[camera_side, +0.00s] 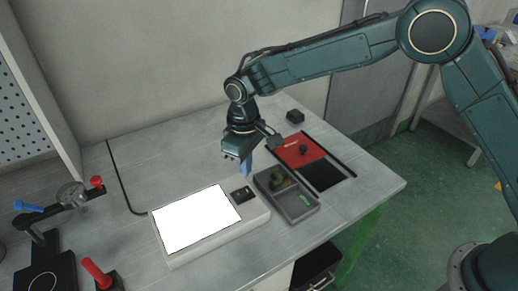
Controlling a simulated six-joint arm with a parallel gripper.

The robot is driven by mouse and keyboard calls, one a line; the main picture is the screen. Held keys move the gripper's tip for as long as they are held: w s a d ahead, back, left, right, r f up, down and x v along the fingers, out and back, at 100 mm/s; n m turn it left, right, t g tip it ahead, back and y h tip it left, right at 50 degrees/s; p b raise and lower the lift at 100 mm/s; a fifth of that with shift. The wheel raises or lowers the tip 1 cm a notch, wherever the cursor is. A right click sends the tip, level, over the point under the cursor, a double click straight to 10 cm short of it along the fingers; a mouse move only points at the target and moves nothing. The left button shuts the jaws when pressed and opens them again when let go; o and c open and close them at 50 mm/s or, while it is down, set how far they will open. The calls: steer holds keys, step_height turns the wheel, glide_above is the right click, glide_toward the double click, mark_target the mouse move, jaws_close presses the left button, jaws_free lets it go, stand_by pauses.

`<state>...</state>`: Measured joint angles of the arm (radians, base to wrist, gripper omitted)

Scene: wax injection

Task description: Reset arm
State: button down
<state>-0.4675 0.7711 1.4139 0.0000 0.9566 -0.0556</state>
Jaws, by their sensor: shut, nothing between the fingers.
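My gripper (245,167) points down above the table, over the gap between the white light panel and the grey tray. Its blue fingers are shut and hold nothing. The light panel (262,214) has a bright, bare white screen and a small black control patch at its right. The grey tray (301,216) stands just right of the panel and holds green pieces (280,180). My arm reaches in from the right, bent at the elbow.
A red plate (291,152) with a dark knob lies behind the tray, beside a black recess (322,175). A small black block (295,116) sits farther back. At the left are a clamp-like device (72,194) and a red-handled tool (96,273). The table's back left is clear.

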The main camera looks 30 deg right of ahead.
steer(key=shift+r, duration=0.3)
steer(key=s+d+r+m+t, duration=0.1)
steer(key=s+d+r, duration=0.5)
steer(key=d+r, duration=0.25)
steer(key=s+d+r+m+t, duration=0.2)
steer(key=s+d+r, duration=0.4)
steer(key=r, duration=0.4)
steer(key=s+d+m+t, duration=0.1)
steer(key=s+d, duration=0.4)
steer(key=s, duration=0.4)
steer(key=s+d+m+t, duration=0.1)
steer(key=s+d, duration=0.4)
steer(key=s, duration=0.5)
steer(key=shift+d+r+m+t, duration=0.15)
steer(key=shift+r+m+t, duration=0.2)
steer(key=shift+m, duration=0.15)
